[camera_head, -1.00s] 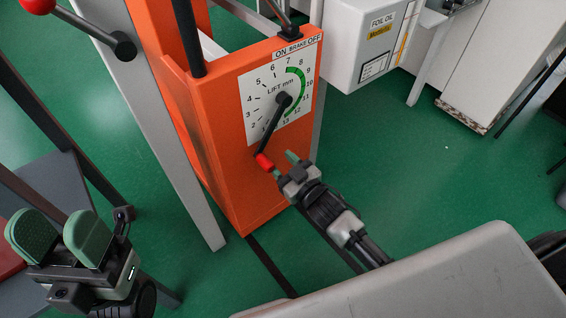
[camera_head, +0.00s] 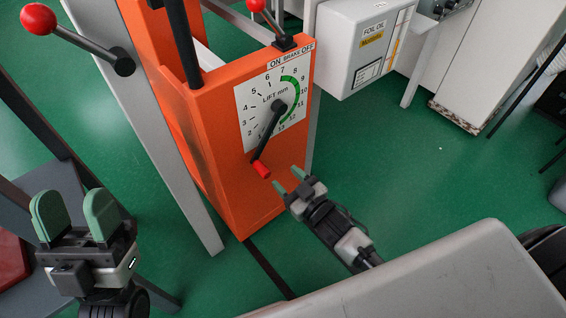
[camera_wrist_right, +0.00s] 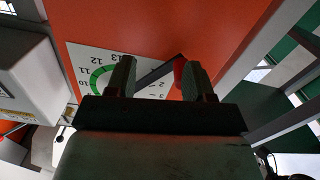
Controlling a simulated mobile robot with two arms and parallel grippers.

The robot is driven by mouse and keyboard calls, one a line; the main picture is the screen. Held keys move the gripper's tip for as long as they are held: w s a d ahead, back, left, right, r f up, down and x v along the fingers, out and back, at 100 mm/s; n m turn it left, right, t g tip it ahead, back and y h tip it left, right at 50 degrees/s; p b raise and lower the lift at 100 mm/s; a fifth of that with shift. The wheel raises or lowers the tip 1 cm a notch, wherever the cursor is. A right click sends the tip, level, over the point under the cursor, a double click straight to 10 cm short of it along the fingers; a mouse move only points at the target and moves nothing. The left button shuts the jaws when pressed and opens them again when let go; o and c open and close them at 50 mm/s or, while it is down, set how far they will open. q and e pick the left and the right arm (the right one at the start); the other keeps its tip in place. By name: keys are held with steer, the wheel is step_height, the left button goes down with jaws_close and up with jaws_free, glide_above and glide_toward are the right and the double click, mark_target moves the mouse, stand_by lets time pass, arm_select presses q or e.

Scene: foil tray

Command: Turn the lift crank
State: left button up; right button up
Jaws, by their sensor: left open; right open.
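The lift crank is a black arm (camera_head: 269,132) on a hub at the middle of the white LIFT mm dial (camera_head: 250,98), on the front of an orange housing (camera_head: 215,150). The arm points down and slightly left, ending in a red handle (camera_head: 261,169). My right gripper (camera_head: 289,180) is open and empty, just below and right of the handle, apart from it. In the right wrist view the red handle (camera_wrist_right: 180,72) shows between the fingers, nearer the right one, beyond the fingertips. My left gripper (camera_head: 75,212) is open and empty at the lower left, far from the crank.
A brake lever with a red knob (camera_head: 256,5) stands above the dial by the ON BRAKE OFF label (camera_head: 291,54). Another red-knobbed lever (camera_head: 75,38) is at the upper left. A FOIL OIL box (camera_head: 362,45) is to the right. Green floor (camera_head: 400,160) is clear right of the housing.

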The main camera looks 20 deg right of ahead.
arm_select(q)
steer(key=w+f+g+y+p, duration=0.3)
steer(key=w+f+g, duration=0.3)
steer(key=f+g, duration=0.1)
steer(key=shift+f+g, duration=0.15)
steer(key=shift+g, duration=0.65)
arm_select(e)
steer(key=v, duration=0.8)
steer(key=shift+s, duration=0.2)
arm_select(q)
steer(key=shift+d, duration=0.1)
arm_select(e)
steer(key=shift+d+r, duration=0.1)
arm_select(q)
steer(key=shift+w+f+g+y+p, duration=0.1)
steer(key=shift+f+g+y+p, duration=0.25)
steer(key=shift+f+g, duration=0.45)
step_height(320, 180, down, 6)
steer(key=s+a+g+y+p, duration=0.1)
steer(key=s+a+g+p, duration=0.1)
steer(key=g, duration=0.3)
steer(key=shift+f+n+g+y, duration=0.2)
steer(key=shift+n+g+y, duration=0.1)
steer(key=shift+y, duration=0.05)
arm_select(e)
steer(key=v, duration=1.1)
steer(key=shift+c, duration=0.5)
